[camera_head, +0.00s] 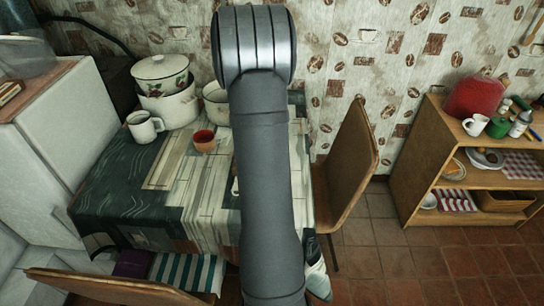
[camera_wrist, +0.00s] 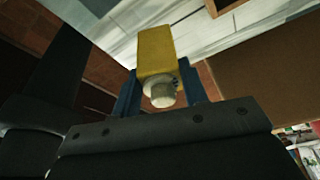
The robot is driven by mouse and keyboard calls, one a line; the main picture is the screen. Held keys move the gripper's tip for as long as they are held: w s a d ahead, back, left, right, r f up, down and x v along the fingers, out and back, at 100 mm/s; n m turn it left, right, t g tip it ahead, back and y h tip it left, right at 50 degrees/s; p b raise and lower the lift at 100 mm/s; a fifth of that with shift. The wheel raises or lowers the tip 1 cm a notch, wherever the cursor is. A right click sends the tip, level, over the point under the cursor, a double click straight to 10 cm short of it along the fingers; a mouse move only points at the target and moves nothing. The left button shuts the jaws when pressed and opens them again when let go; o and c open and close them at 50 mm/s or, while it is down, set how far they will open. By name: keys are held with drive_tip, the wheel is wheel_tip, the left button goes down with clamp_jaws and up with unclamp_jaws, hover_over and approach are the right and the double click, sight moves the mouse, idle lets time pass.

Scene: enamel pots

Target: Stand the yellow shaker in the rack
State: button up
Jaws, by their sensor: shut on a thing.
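The yellow shaker (camera_wrist: 156,50) is in the wrist view, its pale round cap (camera_wrist: 162,95) turned toward the camera. My gripper (camera_wrist: 160,84) is shut on it, with one blue finger on each side. In the head view my arm hides the gripper and the shaker. I cannot make out the rack in either view; it may be behind my arm.
The table (camera_head: 110,190) holds an enamel pot (camera_head: 162,75), a white mug (camera_head: 145,127) and a red-brown cup (camera_head: 204,141). A chair (camera_head: 347,160) stands at its right side. A wooden shelf (camera_head: 415,165) is farther right, with floor (camera_head: 375,240) between.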

drive_tip(key=w+r+n+t, duration=0.1)
drive_tip(key=w+r+n, duration=0.25)
drive_tip(key=w, duration=0.75)
drive_tip(key=shift+s+a+f, duration=0.1)
drive_tip(key=shift+a+f, duration=0.05)
drive_tip(key=shift+f, duration=1.05)
drive_tip(key=shift+a+f, duration=0.1)
drive_tip(key=shift+f, duration=1.05)
drive_tip(key=shift+f, duration=1.55)
drive_tip(key=o, duration=1)
drive_tip(key=shift+c, duration=0.2)
drive_tip(key=shift+r, duration=0.1)
drive_tip(key=v, duration=1.7)
drive_tip(key=shift+a, duration=0.2)
